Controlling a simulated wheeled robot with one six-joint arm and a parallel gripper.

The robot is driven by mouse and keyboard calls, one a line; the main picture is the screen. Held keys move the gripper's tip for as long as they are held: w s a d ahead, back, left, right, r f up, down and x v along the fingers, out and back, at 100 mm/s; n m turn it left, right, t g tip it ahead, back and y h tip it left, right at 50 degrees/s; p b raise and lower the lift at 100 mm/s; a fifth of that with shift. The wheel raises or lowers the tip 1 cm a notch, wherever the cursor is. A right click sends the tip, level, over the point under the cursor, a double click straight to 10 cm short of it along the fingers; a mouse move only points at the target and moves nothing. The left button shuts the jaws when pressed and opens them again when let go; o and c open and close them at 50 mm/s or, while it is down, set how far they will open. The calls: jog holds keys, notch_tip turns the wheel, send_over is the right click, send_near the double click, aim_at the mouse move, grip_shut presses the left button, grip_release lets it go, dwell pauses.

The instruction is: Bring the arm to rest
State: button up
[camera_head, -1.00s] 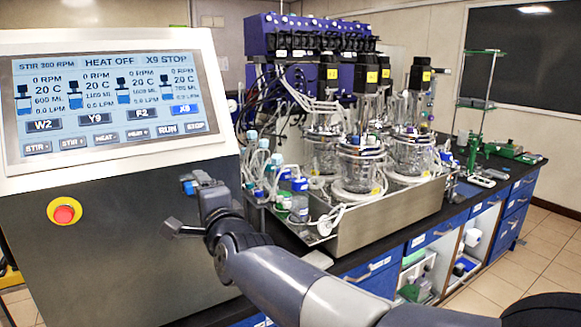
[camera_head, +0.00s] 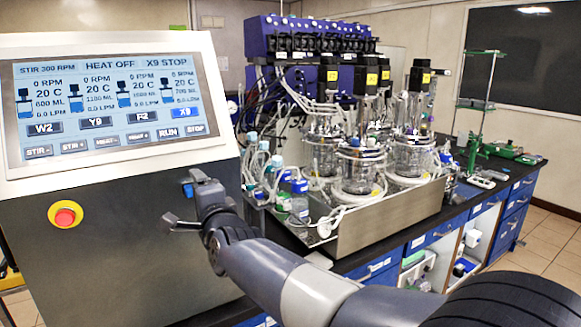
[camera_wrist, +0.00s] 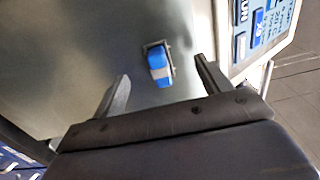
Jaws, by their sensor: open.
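My gripper (camera_head: 179,203) is in front of the lower right part of the grey console (camera_head: 120,255), at the end of my outstretched grey arm. In the wrist view my gripper (camera_wrist: 161,68) has its two dark fingers spread wide apart, with nothing held between them. A small blue and grey fitting (camera_wrist: 159,64) shows on the console's plain face, beyond and between the fingertips. The gap between the fingers and the console face is hard to judge.
The console screen (camera_head: 110,105) and a red stop button (camera_head: 65,214) are left of my gripper. Glass bioreactor vessels (camera_head: 358,165) stand in a metal tray (camera_head: 390,218) on the bench (camera_head: 455,205) to the right. Floor (camera_head: 550,240) shows at far right.

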jog(key=v, duration=0.7)
jog(key=shift+p, duration=0.45)
jog(key=shift+s, duration=0.1)
